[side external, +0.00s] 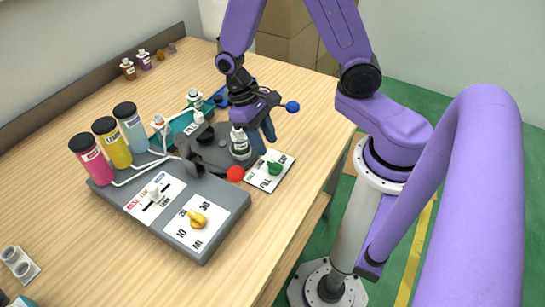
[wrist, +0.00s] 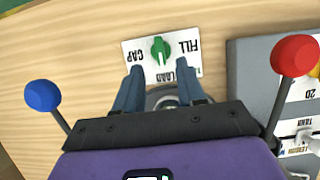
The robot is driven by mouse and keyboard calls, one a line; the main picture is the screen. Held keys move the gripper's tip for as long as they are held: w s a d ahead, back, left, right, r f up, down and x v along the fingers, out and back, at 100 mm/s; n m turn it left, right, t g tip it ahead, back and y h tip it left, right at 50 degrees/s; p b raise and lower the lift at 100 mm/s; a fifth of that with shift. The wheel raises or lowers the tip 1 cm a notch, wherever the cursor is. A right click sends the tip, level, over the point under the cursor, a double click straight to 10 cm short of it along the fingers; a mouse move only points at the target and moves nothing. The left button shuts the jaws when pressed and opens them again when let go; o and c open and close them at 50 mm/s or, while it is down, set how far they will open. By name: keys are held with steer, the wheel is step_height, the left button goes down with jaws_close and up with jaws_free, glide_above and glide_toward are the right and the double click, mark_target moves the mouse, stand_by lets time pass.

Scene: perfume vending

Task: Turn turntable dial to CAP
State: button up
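The green turntable dial (side external: 274,168) is on a white plate (side external: 262,183) right of the dark turntable (side external: 207,150). In the wrist view, the dial (wrist: 160,50) stands just beyond my fingertips. The plate's labels FILL, LOAD and CAP appear upside down, with CAP at left, FILL at right and LOAD on the near side. The dial's grip lies roughly along the line toward LOAD; which end is the pointer is unclear. My gripper (wrist: 159,72) has its two blue-grey fingers apart, with nothing held between them. In the side view, my gripper (side external: 264,138) hangs close behind the dial.
A bottle (side external: 239,140) stands on the turntable, close to my gripper. The grey console (side external: 222,192) carries a yellow dial (side external: 197,219) and a white switch (side external: 154,194). Pink, yellow and light-blue cylinders stand at its back. Open wood table lies at left.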

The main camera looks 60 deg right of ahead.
mark_target(275, 163)
steer(key=shift+x, duration=3.1)
jaws_close()
